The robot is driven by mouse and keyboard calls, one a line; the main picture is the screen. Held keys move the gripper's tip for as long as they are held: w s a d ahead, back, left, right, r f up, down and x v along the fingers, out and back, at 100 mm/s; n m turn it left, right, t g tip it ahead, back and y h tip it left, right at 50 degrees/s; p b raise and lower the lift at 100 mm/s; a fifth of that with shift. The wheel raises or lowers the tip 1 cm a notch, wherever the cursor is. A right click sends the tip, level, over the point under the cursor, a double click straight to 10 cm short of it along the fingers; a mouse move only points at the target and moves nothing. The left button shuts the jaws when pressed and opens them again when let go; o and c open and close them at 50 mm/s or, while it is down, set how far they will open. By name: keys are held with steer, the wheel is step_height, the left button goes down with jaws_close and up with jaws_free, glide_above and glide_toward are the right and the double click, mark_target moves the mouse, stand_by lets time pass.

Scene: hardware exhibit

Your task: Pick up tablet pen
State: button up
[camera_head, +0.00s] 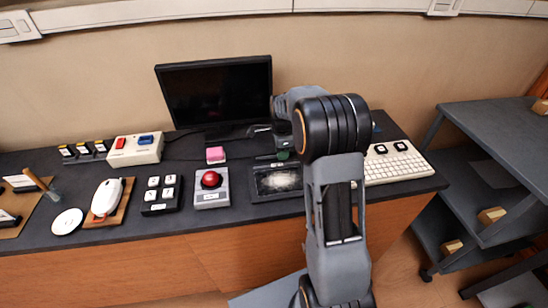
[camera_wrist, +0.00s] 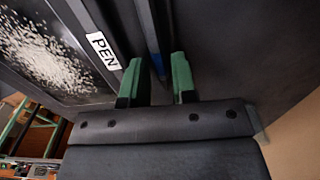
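The tablet pen (camera_wrist: 149,32) is a slim dark stick with a blue side, seen in the wrist view beside the tablet. My gripper (camera_wrist: 155,66) has two green fingers, which stand apart and open. The pen's near end lies between the fingertips in the picture, with gaps on both sides; I cannot tell the height between them. The tablet (camera_wrist: 50,50) has a dark frame, a speckled screen and a white "PEN" label (camera_wrist: 103,50). In the head view my gripper (camera_head: 283,155) is just behind the tablet (camera_head: 262,194), partly hidden by my arm, and the pen is hard to make out.
A monitor (camera_head: 215,90) stands behind on the dark desk. A white keyboard (camera_head: 392,167) is to the right. A dark shelf unit (camera_head: 490,140) stands at the far right.

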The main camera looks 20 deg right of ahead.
steer(key=shift+f, duration=0.2)
steer(key=shift+c, duration=0.4)
jaws_close()
steer(key=shift+r, duration=0.1)
